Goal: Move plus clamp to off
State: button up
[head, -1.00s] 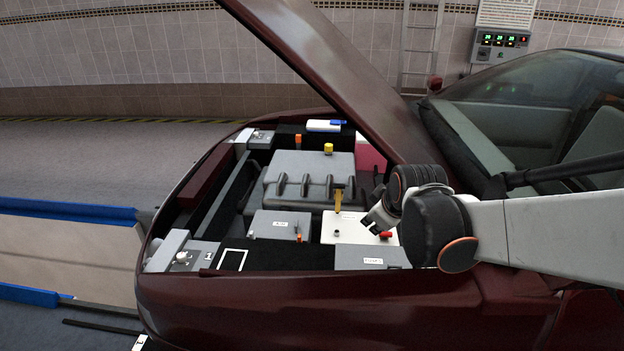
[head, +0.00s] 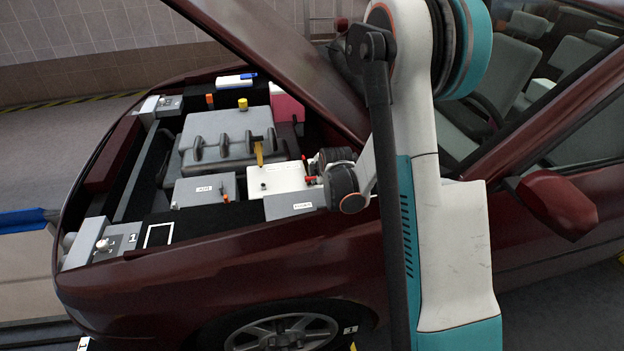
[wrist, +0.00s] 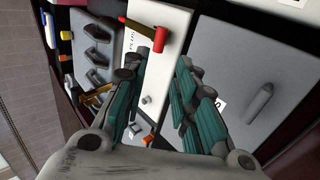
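The plus clamp appears to be the red lever with a thick red end (wrist: 160,39) on the white box (wrist: 172,20) in the wrist view. In the head view its red part (head: 312,181) shows at the right edge of the white box (head: 270,186). My gripper (wrist: 162,66) is open and empty, its two fingers apart over the white box. The red end lies just beyond the fingertips, not between them. In the head view my gripper (head: 318,163) is beside the red part, its fingers small and partly hidden by my wrist.
A grey box (wrist: 250,75) with a grey handle lies right of my fingers. The grey engine cover (head: 215,135) is behind. The raised hood (head: 270,65) slants above the bay.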

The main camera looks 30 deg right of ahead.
aim_at(312, 178)
jog(key=b+x, duration=0.4)
jog(key=x, duration=0.9)
jog(key=shift+w+d+f, duration=0.15)
jog(key=shift+w+f, duration=0.1)
jog(key=shift+f, duration=0.05)
grip_shut()
